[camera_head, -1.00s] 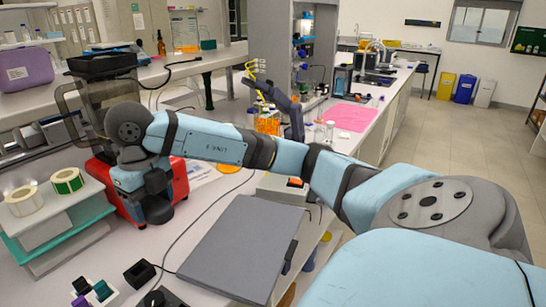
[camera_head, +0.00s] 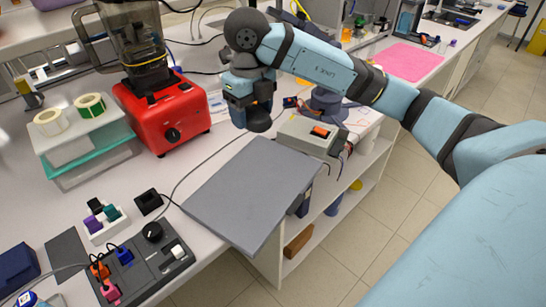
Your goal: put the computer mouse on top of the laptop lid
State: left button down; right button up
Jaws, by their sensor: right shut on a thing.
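The laptop (camera_head: 252,192) is closed, and its flat grey lid lies bare near the table's right edge. My right gripper (camera_head: 248,108) is above and behind the lid's far edge, between the red blender and the grey box. It is shut on a dark rounded thing (camera_head: 258,121), which looks like the computer mouse; the fingers partly hide it. The held thing is apart from the lid. My left gripper is not in view.
A red blender (camera_head: 170,115) stands left of my right gripper. A grey box with an orange switch (camera_head: 312,135) is behind the laptop. A black adapter (camera_head: 148,202) and a control panel (camera_head: 145,262) are left of the lid. The table edge drops off at right.

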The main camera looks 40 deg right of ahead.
jog(key=shift+f, duration=0.25)
send_over(257, 184)
notch_tip(257, 184, down, 14)
jog(key=shift+f, duration=0.25)
notch_tip(257, 184, down, 5)
jog(key=shift+d, duration=0.1)
jog(key=shift+f+b, duration=0.2)
jog(key=shift+b, duration=0.2)
jog(key=o, duration=0.9)
jog(key=shift+o, duration=0.2)
jog(key=shift+r, duration=0.1)
jog(key=shift+r, duration=0.1)
